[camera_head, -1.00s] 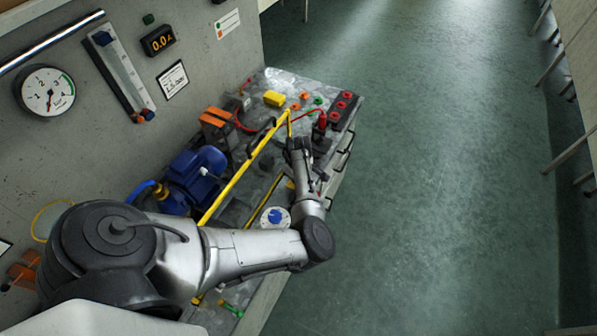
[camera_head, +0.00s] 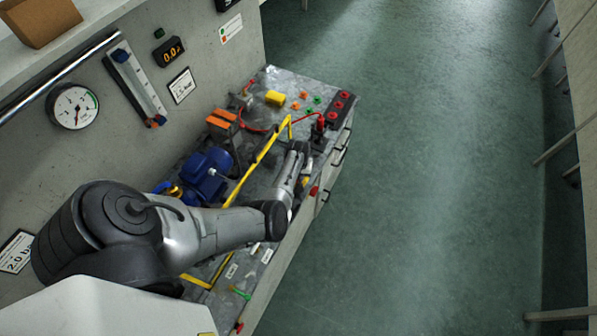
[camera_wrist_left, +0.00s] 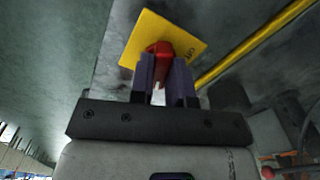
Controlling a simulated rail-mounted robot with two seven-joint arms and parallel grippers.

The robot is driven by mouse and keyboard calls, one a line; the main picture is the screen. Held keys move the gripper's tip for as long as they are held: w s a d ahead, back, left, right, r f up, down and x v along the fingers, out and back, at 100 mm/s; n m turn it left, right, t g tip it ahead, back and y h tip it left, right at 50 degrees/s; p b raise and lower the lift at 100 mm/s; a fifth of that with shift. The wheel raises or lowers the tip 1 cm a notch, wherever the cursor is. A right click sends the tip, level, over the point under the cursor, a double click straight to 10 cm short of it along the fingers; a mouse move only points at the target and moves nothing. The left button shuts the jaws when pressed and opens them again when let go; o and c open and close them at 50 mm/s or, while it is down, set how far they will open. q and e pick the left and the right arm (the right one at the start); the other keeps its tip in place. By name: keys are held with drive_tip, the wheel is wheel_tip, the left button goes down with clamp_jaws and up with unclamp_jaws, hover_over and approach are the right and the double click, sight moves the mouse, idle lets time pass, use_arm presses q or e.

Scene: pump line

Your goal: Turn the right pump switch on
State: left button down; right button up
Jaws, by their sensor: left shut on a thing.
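In the left wrist view a red switch lever (camera_wrist_left: 160,51) stands in front of a square yellow plate (camera_wrist_left: 183,36) with small lettering that I cannot read surely. My left gripper (camera_wrist_left: 163,75) has its two fingers shut on the red lever, one on each side. In the head view my left gripper (camera_head: 296,155) is at the right part of the bench, beside the yellow pipe (camera_head: 262,152); its fingertips and the lever are hidden by my wrist. My right gripper does not show.
A blue pump motor (camera_head: 207,172) stands left of the yellow pipe. A red-topped part (camera_head: 320,124) with a red cable and a row of red knobs (camera_head: 341,104) are farther back. A gauge (camera_head: 73,106) and a display (camera_head: 171,50) hang on the wall. The floor to the right is clear.

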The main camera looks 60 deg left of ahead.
use_arm(q)
drive_tip(key=m+p, duration=0.1)
drive_tip(key=m, duration=0.2)
drive_tip(key=shift+r+p, duration=0.1)
drive_tip(key=shift+p, duration=0.2)
drive_tip(key=shift+m, duration=0.4)
drive_tip(key=c, duration=1.1)
unclamp_jaws()
drive_tip(key=shift+r+p, duration=1.8)
drive_tip(key=shift+r, duration=5.05)
